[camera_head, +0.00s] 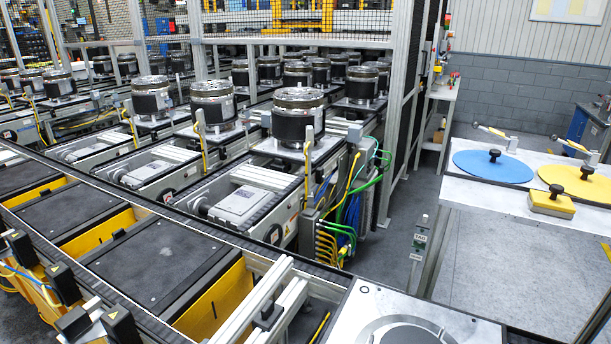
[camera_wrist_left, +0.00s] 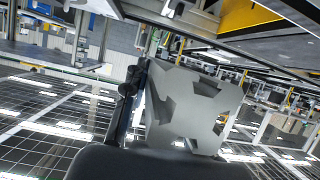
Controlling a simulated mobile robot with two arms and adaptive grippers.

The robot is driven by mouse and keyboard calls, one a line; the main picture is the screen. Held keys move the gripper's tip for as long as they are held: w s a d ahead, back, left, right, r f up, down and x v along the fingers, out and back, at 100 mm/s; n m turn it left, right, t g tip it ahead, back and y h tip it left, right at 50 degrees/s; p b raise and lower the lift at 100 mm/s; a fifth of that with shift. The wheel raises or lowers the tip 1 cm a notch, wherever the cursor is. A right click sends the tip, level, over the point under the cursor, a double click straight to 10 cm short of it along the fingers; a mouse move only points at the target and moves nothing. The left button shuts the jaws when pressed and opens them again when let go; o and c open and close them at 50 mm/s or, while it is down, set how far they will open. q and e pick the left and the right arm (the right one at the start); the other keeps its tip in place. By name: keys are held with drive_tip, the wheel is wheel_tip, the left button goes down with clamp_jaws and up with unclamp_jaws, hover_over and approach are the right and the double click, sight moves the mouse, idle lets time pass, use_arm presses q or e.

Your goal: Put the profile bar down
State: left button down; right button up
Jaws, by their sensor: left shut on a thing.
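The profile bar (camera_wrist_left: 190,108) shows in the left wrist view as a pale grey block with its slotted end face toward the camera. It fills the middle of that view. My left gripper (camera_wrist_left: 140,115) shows as dark parts beside and below the bar, and it is shut on it. The far fingertip is mostly hidden by the bar. In the head view I cannot clearly make out either gripper. Pale metal bars (camera_head: 240,312) lie slanted at the lower middle there; I cannot tell whether one is the held bar.
A conveyor with dark plates (camera_head: 158,262) and yellow sides runs along the left. Black cylindrical clutches (camera_head: 298,122) stand on pallets behind it.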

sight(223, 335)
use_arm(q)
drive_tip(key=shift+w+d+r+n+t+y, duration=0.15)
drive_tip(key=shift+w+d+n+t+y, duration=0.15)
drive_tip(key=shift+w+n+y, duration=0.3)
drive_tip(key=shift+w+d+r+n+t+y+b, duration=0.15)
drive_tip(key=shift+w+d+r+n+y+b, duration=0.1)
drive_tip(key=shift+w+r+n+y+b, duration=0.25)
drive_tip(key=shift+w+d+r+n+t+y+b, duration=0.15)
drive_tip(key=shift+w+d+n+y, duration=0.2)
drive_tip(key=shift+w+y, duration=0.3)
drive_tip(key=shift+w+r+n+y, duration=0.4)
drive_tip(key=shift+r+n+y, duration=0.25)
drive_tip(key=shift+n, duration=0.1)
